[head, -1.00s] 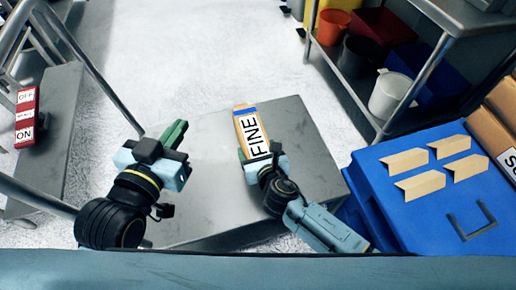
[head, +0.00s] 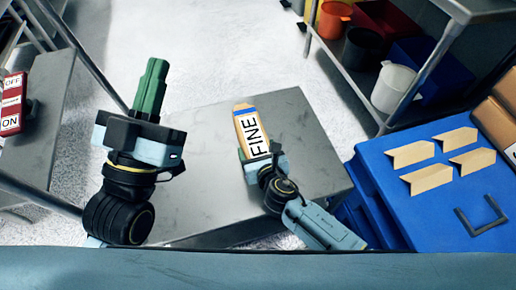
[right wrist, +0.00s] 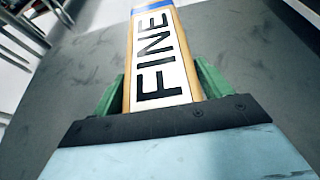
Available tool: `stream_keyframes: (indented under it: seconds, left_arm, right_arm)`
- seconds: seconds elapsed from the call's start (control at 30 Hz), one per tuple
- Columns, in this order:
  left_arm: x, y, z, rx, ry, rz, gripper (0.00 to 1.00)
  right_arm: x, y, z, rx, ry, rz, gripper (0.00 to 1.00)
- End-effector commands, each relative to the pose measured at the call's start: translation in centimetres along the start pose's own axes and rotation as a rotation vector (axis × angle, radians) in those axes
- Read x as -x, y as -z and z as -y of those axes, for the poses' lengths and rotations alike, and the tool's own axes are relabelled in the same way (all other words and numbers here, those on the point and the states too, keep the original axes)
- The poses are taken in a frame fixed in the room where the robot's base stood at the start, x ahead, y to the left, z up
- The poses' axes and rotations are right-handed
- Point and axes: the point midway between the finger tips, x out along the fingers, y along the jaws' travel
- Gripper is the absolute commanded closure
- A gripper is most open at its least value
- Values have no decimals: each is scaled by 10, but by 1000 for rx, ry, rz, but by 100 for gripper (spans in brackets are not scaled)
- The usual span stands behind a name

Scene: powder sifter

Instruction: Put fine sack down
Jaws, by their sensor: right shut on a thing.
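The fine sack (head: 252,132) is a tan, slim bag with a blue band and a white label reading FINE. It is over the grey table (head: 310,130) in the head view; I cannot tell if it touches the surface. My right gripper (head: 262,158) is shut on its near end.
A blue bin (head: 405,205) with several tan folded pieces on top stands right of the table. A metal shelf (head: 350,85) with buckets is behind it. A red ON/OFF switch box (head: 13,103) sits on a bench at left. The table's middle is bare.

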Motion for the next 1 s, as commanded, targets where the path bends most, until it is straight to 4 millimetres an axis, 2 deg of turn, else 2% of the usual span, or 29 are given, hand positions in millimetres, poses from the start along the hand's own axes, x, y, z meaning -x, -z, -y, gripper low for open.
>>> stream_keyframes:
  seconds: [0.17,0.53,0.57,0.7,1.0]
  left_arm:
    - [0,7,-1,2,-2,-51,100]
    - [2,9,-1,1,-2,-74,100]
    - [1,10,-1,1,-2,-77,100]
    - [1,10,-1,1,-2,-77,100]
    - [0,10,-1,1,-2,-73,100]
  right_arm:
    - [-2,-2,-1,-1,-2,9,81]
    - [-3,2,-1,-1,-2,8,81]
    - [-2,5,0,0,0,0,19]
    - [-2,5,0,0,0,0,1]
    - [-2,4,0,0,0,0,1]
